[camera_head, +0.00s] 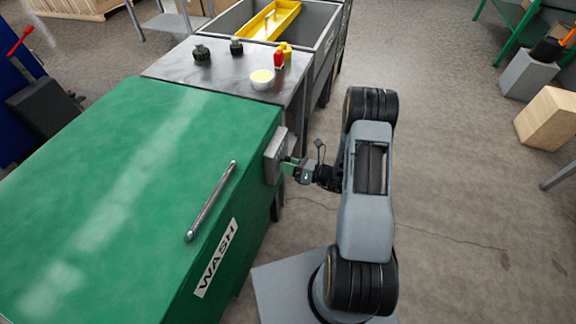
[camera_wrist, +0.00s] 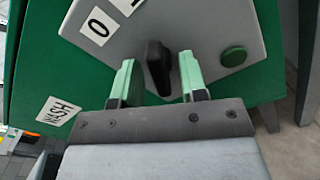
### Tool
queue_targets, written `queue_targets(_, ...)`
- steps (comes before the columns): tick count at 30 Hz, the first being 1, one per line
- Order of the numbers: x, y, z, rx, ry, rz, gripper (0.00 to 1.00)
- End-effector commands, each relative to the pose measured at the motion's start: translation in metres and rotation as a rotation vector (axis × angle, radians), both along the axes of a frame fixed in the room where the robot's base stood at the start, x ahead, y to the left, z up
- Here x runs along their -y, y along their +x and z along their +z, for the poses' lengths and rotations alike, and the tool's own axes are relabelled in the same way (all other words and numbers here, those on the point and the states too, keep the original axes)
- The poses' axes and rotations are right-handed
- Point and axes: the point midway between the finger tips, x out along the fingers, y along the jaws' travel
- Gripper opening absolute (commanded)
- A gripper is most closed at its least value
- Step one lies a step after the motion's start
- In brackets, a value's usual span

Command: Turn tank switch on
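The tank switch is a black knob (camera_wrist: 158,68) on a grey switch box (camera_wrist: 215,25), seen in the wrist view. White labels marked 0 (camera_wrist: 97,26) and apparently 1 (camera_wrist: 126,4) are at the box's upper left. My gripper (camera_wrist: 160,72) is open, with one green finger on each side of the knob and a visible gap on both sides. In the head view my gripper (camera_head: 288,167) is at the grey switch box (camera_head: 272,156) on the side of the green WASH tank (camera_head: 130,170). The knob is hidden there.
A green round button (camera_wrist: 233,57) is right of the knob. A metal handle (camera_head: 211,201) lies on the tank lid. Behind it, a grey counter (camera_head: 220,70) carries small items, beside a basin with a yellow tray (camera_head: 270,19).

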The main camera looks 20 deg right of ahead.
Motion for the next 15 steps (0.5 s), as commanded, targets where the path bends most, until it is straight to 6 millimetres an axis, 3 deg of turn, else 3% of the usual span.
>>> queue_targets(7,0.011,-0.006,0.001,0.001,0.0,-0.005,0.39)
queue_targets(15,0.054,-0.038,0.001,0.001,0.0,-0.009,0.39)
